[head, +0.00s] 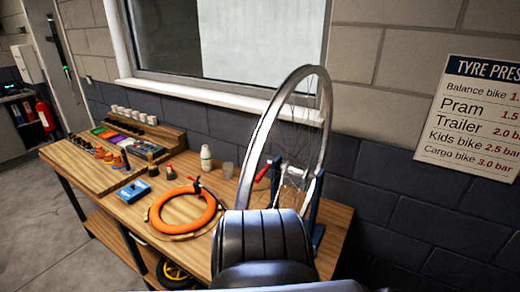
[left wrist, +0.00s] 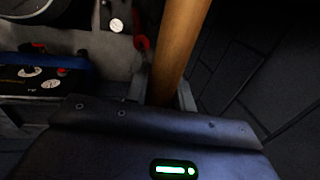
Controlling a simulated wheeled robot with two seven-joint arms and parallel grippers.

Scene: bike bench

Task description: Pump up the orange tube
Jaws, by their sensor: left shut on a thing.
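The orange tube (head: 156,212) lies as a ring on the wooden bench in the head view, with a thin dark line around its outside. A small black piece (head: 197,184) sits at its top edge. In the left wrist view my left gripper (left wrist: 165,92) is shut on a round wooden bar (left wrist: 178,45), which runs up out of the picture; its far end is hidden. A white-faced dial (left wrist: 116,25) and a red part (left wrist: 142,43) show beside the bar. My right gripper is not in view.
A wheel (head: 256,140) stands upright in a blue stand (head: 314,205) at the bench's right. A stepped rack (head: 160,132) fills the left. My dark arm covers the front right.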

